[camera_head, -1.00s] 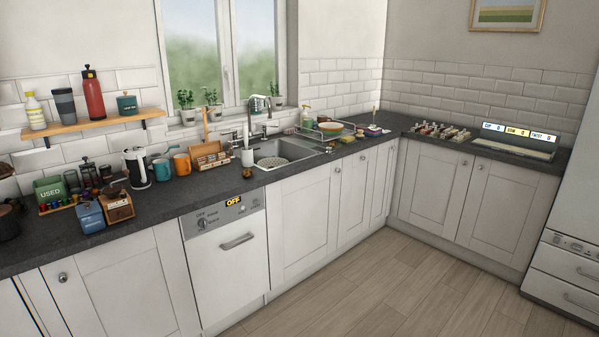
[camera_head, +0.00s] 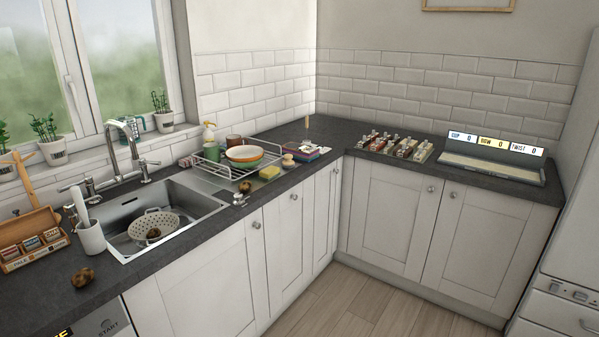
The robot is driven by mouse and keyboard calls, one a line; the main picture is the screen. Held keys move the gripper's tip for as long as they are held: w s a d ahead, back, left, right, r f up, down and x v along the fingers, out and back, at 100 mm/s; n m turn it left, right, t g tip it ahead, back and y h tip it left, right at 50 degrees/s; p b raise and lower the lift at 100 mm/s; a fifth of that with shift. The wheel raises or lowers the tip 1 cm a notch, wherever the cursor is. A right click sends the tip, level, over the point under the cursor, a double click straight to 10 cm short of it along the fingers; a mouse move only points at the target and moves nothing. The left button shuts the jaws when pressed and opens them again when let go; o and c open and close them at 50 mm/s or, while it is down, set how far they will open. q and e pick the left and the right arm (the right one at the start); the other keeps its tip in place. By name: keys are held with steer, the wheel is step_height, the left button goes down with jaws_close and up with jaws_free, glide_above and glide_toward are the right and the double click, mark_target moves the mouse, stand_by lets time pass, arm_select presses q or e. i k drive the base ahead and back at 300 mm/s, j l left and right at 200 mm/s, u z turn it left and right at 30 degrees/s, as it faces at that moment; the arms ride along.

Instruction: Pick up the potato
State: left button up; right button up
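A brown, lumpy potato (camera_head: 82,277) lies on the dark worktop (camera_head: 120,268), near its front edge and in front of the sink. A similar brown lump, perhaps another potato, (camera_head: 153,234) sits in the pale colander (camera_head: 152,221) in the sink. Neither of my grippers is in view, and nothing is seen touching the potato.
A white cup with a brush (camera_head: 91,237) stands behind the potato, and a wooden tea box (camera_head: 30,240) is to its left. The steel sink (camera_head: 204,207) and tap (camera_head: 128,150) are behind and right. A dish rack (camera_head: 217,163) with bowls stands farther right. Bare worktop surrounds the potato.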

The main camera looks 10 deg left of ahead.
mark_target(246, 185)
steer(key=i+z, duration=0.2)
steer(key=i, duration=0.9)
steer(key=i+u, duration=0.5)
steer(key=i+l+u, duration=0.2)
steer(key=u, duration=0.25)
steer(key=i+u, duration=0.25)
steer(key=u, duration=0.15)
steer(key=i+l+u, duration=0.15)
steer(key=u, duration=0.25)
steer(key=i+l+u, duration=0.2)
steer(key=u, duration=0.25)
steer(key=i+l+u, duration=0.25)
steer(key=u, duration=0.15)
steer(key=i+l+u, duration=0.1)
steer(key=l+u, duration=0.3)
